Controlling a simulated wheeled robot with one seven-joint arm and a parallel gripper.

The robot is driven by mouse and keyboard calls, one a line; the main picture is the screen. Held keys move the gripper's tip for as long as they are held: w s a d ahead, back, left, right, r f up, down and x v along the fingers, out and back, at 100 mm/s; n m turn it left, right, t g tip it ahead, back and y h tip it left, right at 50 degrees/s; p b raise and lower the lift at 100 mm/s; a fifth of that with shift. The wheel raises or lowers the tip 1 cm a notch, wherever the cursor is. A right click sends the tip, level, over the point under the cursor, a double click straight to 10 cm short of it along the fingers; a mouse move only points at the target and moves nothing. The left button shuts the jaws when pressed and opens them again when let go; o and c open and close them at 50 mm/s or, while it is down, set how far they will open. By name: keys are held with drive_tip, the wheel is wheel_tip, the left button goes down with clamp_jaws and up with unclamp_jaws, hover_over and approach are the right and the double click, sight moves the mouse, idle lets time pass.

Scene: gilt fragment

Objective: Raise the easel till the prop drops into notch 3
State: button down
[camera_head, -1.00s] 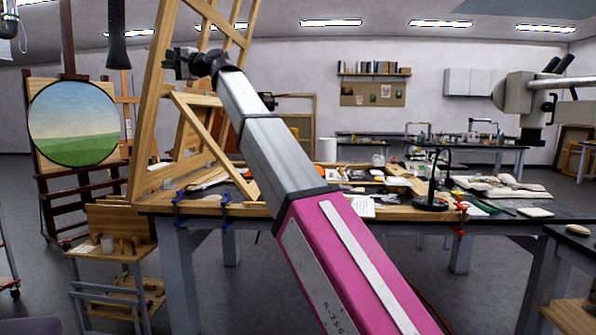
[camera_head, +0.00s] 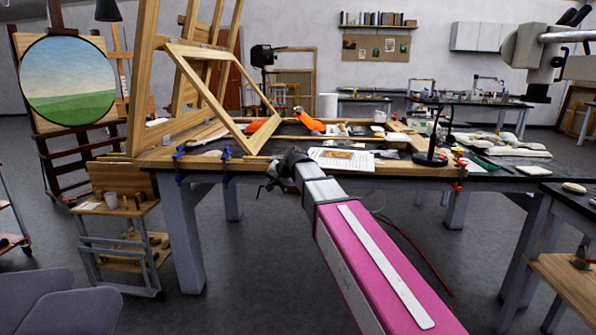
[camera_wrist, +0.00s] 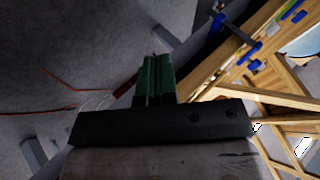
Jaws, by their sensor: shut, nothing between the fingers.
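The wooden easel (camera_head: 143,85) stands on the left part of the workbench, with its tall frame raised and leaning. A slanted wooden frame (camera_head: 216,104), perhaps the prop, runs from the easel down to the bench's front edge. I cannot make out the notches or which one the prop's foot is in. My gripper (camera_head: 270,182) is low in front of the bench edge, to the right of the easel, apart from it. In the wrist view its green fingers (camera_wrist: 154,78) are together and empty, with the easel's wooden bars (camera_wrist: 268,97) at right.
The workbench (camera_head: 360,166) carries papers, an orange tool (camera_head: 309,121) and a black lamp (camera_head: 432,150). Blue clamps (camera_head: 226,165) grip its front edge. A small wooden stand (camera_head: 120,215) is at left, and a microscope (camera_head: 535,50) at upper right. Floor in front is open.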

drive_tip(key=s+d+f+g+h, duration=0.1)
drive_tip(key=s+d+f+h, duration=0.1)
drive_tip(key=s+d+f, duration=0.4)
drive_tip(key=s+d+f+g+h, duration=0.1)
drive_tip(key=s+d+f, duration=0.4)
drive_tip(key=d+f, duration=0.5)
drive_tip(key=s+d+f+n+g+h, duration=0.1)
drive_tip(key=s+d+f+h, duration=0.1)
drive_tip(key=s+d+f, duration=0.4)
wheel_tip(320, 180, down, 4)
drive_tip(key=shift+s+d+f+g+h, duration=0.2)
drive_tip(key=shift+s+d+g+h, duration=0.1)
drive_tip(key=shift+d, duration=0.7)
drive_tip(key=c, duration=1.5)
unclamp_jaws()
drive_tip(key=s+d+f+g+h, duration=0.1)
drive_tip(key=s+d+f, duration=0.3)
drive_tip(key=s+d, duration=0.1)
drive_tip(key=shift+s+f+n, duration=0.15)
drive_tip(key=shift+s+n, duration=0.15)
drive_tip(key=shift+s, duration=0.45)
drive_tip(key=o, duration=0.4)
drive_tip(key=shift+s+d+f+g, duration=0.1)
drive_tip(key=shift+d+g, duration=0.1)
drive_tip(key=shift+g, duration=0.1)
